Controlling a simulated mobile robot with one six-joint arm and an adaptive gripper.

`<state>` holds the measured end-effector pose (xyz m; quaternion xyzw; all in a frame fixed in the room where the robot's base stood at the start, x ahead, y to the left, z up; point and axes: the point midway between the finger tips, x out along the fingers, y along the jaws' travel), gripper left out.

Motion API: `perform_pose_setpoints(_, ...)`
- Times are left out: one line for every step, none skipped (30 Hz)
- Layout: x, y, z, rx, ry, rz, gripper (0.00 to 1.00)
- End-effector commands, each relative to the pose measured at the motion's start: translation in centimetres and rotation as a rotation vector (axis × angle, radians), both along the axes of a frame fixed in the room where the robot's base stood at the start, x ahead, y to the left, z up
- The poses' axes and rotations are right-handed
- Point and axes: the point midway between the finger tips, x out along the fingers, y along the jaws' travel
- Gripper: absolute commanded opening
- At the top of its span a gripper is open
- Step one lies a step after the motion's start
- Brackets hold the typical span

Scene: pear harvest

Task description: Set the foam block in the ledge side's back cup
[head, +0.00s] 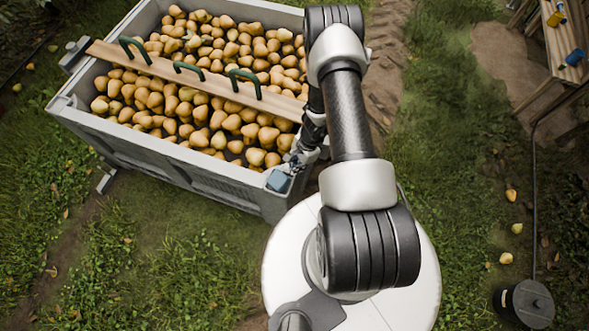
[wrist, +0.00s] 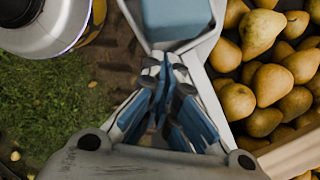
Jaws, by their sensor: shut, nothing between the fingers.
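A light blue foam block (head: 279,181) is at the near right corner of the pear bin. In the wrist view the foam block (wrist: 178,18) sits between the pale walls of a small cup (wrist: 208,38), partly cut off by the top edge. My gripper (head: 297,163) is just beside the block in the head view, small and partly hidden by my arm. In the wrist view my gripper (wrist: 163,62) is shut and empty, its blue-padded fingertips close to the near side of the cup. I cannot tell whether they touch it.
The grey bin (head: 190,180) is full of pears (head: 205,110), with a wooden plank (head: 215,83) bearing green handles across it. A wooden bench (head: 560,45) with small yellow and blue items stands at the far right. Grass beside the bin is open.

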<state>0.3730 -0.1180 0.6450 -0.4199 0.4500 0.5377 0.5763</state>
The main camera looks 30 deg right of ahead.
Motion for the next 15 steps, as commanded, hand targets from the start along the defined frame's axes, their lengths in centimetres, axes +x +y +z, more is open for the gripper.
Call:
perform_pose_setpoints(0.03,0.41,-0.08,0.0,0.0,0.0,0.0)
perform_pose_setpoints(0.06,0.58,-0.06,0.0,0.0,0.0,0.0)
perform_pose_setpoints(0.09,0.78,-0.03,-0.001,-0.001,0.0,0.0)
perform_pose_setpoints(0.1,0.89,-0.01,-0.001,-0.001,0.0,0.0)
perform_pose_setpoints(0.1,0.99,0.0,-0.001,-0.001,-0.001,0.0)
perform_pose_setpoints(0.09,1.07,0.02,-0.001,-0.001,0.0,0.0)
perform_pose_setpoints(0.1,1.11,0.03,-0.001,-0.001,0.0,0.0)
perform_pose_setpoints(0.09,1.13,0.05,-0.001,-0.001,0.0,0.0)
perform_pose_setpoints(0.09,1.15,0.05,-0.001,-0.001,0.0,0.0)
perform_pose_setpoints(0.09,1.15,0.06,-0.001,-0.001,0.0,0.0)
perform_pose_setpoints(0.09,1.14,0.06,-0.001,-0.001,0.0,0.0)
perform_pose_setpoints(0.09,1.13,0.07,-0.001,-0.001,0.0,0.0)
perform_pose_setpoints(0.09,1.13,0.07,-0.001,-0.001,-0.001,0.0)
perform_pose_setpoints(0.09,1.12,0.07,-0.001,-0.001,-0.001,0.0)
perform_pose_setpoints(0.09,1.12,0.07,-0.001,-0.001,-0.001,0.0)
